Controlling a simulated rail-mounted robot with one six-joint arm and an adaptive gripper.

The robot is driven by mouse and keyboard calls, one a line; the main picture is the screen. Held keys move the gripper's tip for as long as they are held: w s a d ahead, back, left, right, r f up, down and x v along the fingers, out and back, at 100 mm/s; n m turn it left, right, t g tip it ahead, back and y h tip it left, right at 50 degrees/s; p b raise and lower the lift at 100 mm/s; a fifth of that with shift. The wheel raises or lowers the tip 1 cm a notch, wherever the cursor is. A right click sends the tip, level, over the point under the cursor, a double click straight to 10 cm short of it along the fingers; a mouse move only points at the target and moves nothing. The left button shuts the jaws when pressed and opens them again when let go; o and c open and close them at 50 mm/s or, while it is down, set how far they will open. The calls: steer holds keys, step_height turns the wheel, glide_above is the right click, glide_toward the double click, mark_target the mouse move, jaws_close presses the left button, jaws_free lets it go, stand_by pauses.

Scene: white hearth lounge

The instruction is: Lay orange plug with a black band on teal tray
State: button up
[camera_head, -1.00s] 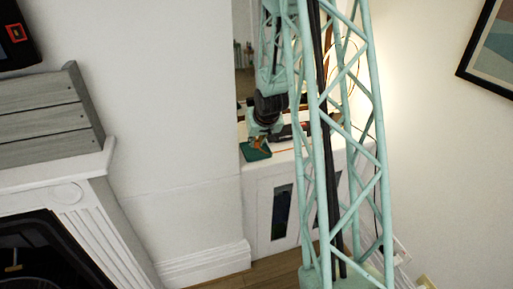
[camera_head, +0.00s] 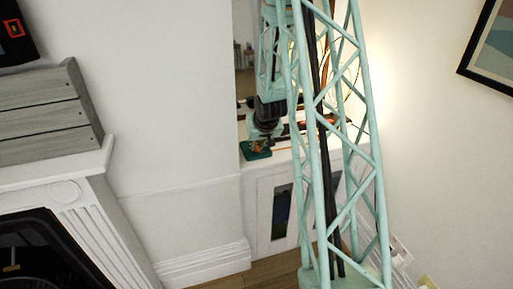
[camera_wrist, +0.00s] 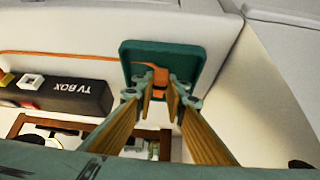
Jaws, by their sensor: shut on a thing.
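The teal tray (camera_wrist: 188,49) is a dark green square with a raised rim, at the top middle of the wrist view. In the head view the tray (camera_head: 258,154) lies at the near left corner of the white cabinet top. The orange plug (camera_wrist: 153,72) shows over the tray with an orange cord trailing left; a dark band shows by the fingertips. My gripper (camera_wrist: 160,88) is shut on the plug, its fingers pointing at the tray. In the head view my gripper (camera_head: 258,144) is just over the tray. I cannot tell whether the plug touches the tray.
A black TV box (camera_wrist: 65,92) lies left of the tray in the wrist view, with small white and red blocks beside it. A brown wooden frame (camera_wrist: 95,130) is nearer. The white cabinet (camera_head: 268,180) stands against the wall. My lattice column hides its right part.

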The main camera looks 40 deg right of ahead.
steer(key=shift+f, duration=0.1)
stand_by(0.3)
steer(key=o, duration=0.4)
steer(key=shift+f, duration=0.1)
steer(key=o, duration=0.4)
steer(key=shift+o, duration=0.2)
steer(key=shift+r, duration=0.2)
steer(key=shift+s+r, duration=0.1)
steer(key=shift+r, duration=0.1)
steer(key=p+v, duration=0.2)
steer(key=v, duration=0.9)
steer(key=shift+a+r+p, duration=0.2)
steer(key=shift+p, duration=0.1)
steer(key=shift+s, duration=0.1)
